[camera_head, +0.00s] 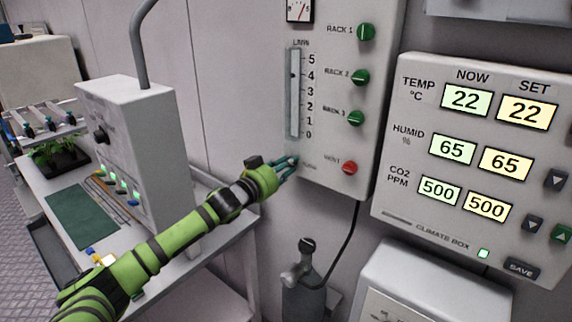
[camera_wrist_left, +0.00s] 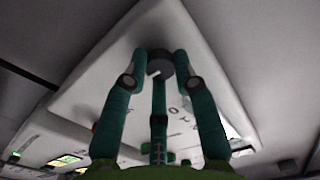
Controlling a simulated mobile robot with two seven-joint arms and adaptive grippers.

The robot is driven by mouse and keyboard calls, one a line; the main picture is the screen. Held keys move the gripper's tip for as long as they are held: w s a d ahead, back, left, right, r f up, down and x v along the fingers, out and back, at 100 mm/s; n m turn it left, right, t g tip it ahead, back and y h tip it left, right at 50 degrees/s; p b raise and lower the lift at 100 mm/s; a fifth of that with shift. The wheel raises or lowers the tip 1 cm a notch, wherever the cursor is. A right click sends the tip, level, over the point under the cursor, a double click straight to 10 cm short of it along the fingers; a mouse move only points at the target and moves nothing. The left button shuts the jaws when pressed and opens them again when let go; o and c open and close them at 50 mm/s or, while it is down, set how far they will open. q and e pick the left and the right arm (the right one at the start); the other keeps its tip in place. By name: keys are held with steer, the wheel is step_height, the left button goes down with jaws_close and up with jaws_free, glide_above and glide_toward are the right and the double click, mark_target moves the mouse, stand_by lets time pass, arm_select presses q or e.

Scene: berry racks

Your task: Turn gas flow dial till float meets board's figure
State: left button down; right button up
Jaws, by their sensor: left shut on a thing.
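The flow meter is a clear upright tube (camera_head: 294,112) on a pale wall panel (camera_head: 331,60), beside a scale from 0 to 5. A small dark float (camera_head: 292,75) appears near the 4 mark. My left gripper (camera_head: 286,167) reaches the panel just below the tube. In the left wrist view, its teal fingers are closed around a dark round dial (camera_wrist_left: 160,62) with a pale mark on its face. The dial is hidden behind my fingers in the head view. My right gripper is not in view. I cannot make out a board with a target figure.
Three green rack knobs (camera_head: 360,77) and a red vent knob (camera_head: 349,168) sit right of the tube. A climate box (camera_head: 400,225) with lit numbers hangs further right. A grey cabinet (camera_head: 150,130) stands on the left bench near my arm.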

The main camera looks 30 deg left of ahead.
arm_select(q)
steer(key=c, duration=1)
jaws_free()
steer(key=shift+f, duration=0.15)
steer(key=s, duration=0.8)
steer(key=s+a, duration=0.1)
steer(key=s, duration=0.3)
